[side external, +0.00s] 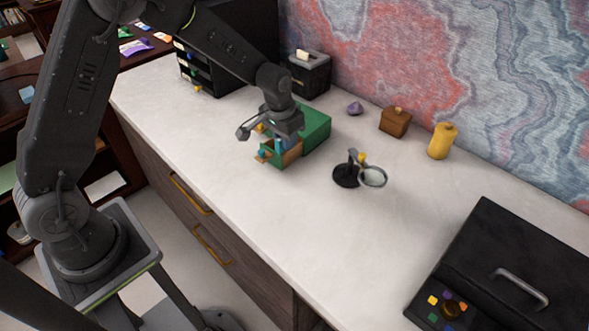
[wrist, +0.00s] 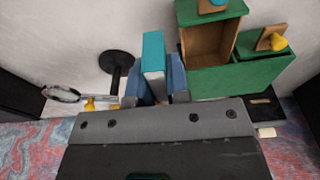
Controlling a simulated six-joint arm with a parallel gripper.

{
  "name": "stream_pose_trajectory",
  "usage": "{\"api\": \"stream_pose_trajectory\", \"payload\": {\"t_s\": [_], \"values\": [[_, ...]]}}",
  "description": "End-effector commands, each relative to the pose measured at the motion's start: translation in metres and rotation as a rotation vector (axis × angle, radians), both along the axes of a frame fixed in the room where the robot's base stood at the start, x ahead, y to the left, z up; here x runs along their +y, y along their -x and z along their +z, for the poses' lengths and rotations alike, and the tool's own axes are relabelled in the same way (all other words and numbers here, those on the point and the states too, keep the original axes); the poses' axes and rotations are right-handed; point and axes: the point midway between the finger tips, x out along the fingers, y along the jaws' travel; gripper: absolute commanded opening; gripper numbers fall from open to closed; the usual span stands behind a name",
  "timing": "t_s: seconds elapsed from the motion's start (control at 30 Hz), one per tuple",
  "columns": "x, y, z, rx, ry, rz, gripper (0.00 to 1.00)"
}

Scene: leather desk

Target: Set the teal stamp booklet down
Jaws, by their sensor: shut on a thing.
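The teal stamp booklet (wrist: 153,52) is a narrow teal block with a pale lower face in the wrist view. My gripper (wrist: 158,82) is shut on it, with a blue-grey finger on either side. A green box (wrist: 212,80) stands just right of the booklet in the wrist view, with an open brown-lined drawer (wrist: 208,42). In the side view my gripper (side external: 283,138) points down over the front of the green box (side external: 314,127), by the open drawer (side external: 285,155). The booklet is mostly hidden there, and I cannot tell its height above the desk.
A magnifying glass (side external: 373,177) on a black round stand stands right of the box. A purple stone (side external: 355,108), brown box (side external: 395,121) and yellow jar (side external: 441,140) stand along the wall. A black case (side external: 500,270) lies at the right. The pale desktop front is clear.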

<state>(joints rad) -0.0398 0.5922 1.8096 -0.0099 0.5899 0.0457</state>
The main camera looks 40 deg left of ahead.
Motion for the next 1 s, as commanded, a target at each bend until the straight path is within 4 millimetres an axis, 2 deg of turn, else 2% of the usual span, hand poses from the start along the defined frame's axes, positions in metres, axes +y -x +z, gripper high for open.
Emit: {"api": "stream_pose_trajectory", "payload": {"t_s": [0.13,0.5,0.6,0.83,1.0], "values": [[-0.023,-0.003,-0.01,0.001,0.0,-0.007,0.0],[-0.098,-0.022,-0.057,0.0,0.0,-0.007,0.0],[-0.111,-0.026,-0.065,-0.001,0.0,-0.005,0.0],[-0.12,-0.028,-0.075,0.0,0.0,-0.001,0.0],[-0.119,-0.027,-0.099,0.003,0.0,-0.002,0.0]]}}
